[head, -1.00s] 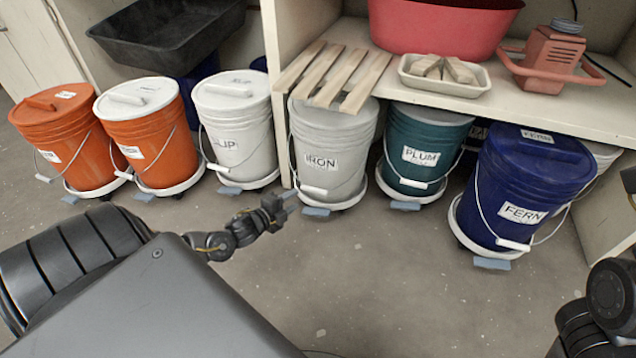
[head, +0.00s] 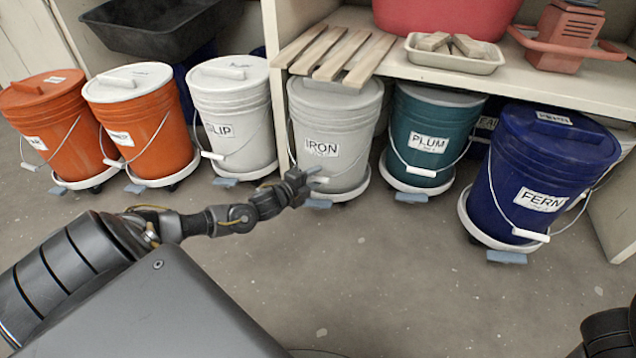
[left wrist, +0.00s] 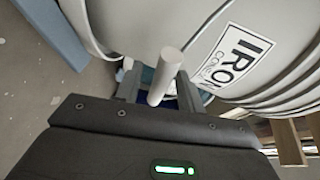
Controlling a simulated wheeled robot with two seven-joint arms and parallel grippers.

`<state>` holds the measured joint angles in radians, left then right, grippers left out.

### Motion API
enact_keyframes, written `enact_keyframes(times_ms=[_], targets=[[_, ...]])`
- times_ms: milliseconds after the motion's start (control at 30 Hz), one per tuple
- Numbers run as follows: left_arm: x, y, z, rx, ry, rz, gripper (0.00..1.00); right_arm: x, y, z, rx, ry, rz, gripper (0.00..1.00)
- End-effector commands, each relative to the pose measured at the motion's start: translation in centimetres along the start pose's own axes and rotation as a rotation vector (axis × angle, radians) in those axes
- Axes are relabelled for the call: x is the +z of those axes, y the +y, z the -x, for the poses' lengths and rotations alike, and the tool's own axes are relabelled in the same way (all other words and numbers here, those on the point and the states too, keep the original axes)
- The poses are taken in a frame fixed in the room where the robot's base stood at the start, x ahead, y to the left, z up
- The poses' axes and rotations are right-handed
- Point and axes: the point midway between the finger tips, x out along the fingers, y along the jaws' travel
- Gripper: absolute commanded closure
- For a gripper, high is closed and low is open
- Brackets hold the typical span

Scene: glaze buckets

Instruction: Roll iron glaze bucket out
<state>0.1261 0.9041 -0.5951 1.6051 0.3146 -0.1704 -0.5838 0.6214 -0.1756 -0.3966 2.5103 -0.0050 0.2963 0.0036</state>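The iron glaze bucket (head: 336,118) is light grey with an IRON label and stands on a white wheeled dolly (head: 345,190) under the shelf's front edge. In the left wrist view its side (left wrist: 180,25) fills the top, and its white handle grip (left wrist: 168,68) points down toward the gripper. My left gripper (head: 314,176) is at the bucket's lower front. In the left wrist view the left gripper (left wrist: 160,88) has its fingers apart on both sides of the handle grip, with a gap showing. My right gripper is out of view.
A white slip bucket (head: 232,110) stands to the left and a teal plum bucket (head: 432,125) close on the right. A blue fern bucket (head: 545,165) is farther right. Wooden slats (head: 335,55) overhang the iron bucket. The floor in front (head: 400,270) is clear.

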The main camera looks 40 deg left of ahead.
Motion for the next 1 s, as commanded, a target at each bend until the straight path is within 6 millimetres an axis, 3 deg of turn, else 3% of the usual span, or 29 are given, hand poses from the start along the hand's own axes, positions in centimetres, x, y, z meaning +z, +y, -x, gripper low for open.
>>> enact_keyframes(times_ms=[200, 500, 800, 1000], targets=[[0.0, 0.1, -2.0, 0.000, 0.000, 0.000, 0.61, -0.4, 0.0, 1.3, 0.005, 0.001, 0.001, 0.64], [0.0, 0.0, -2.2, 0.001, 0.000, 0.000, 0.61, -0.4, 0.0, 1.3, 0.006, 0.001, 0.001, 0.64], [0.0, 0.0, -2.1, 0.001, 0.000, 0.000, 0.98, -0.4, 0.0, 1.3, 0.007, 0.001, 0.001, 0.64], [0.0, 0.0, -2.1, 0.001, -0.001, 0.000, 1.00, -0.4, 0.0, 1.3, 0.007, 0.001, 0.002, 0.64]])
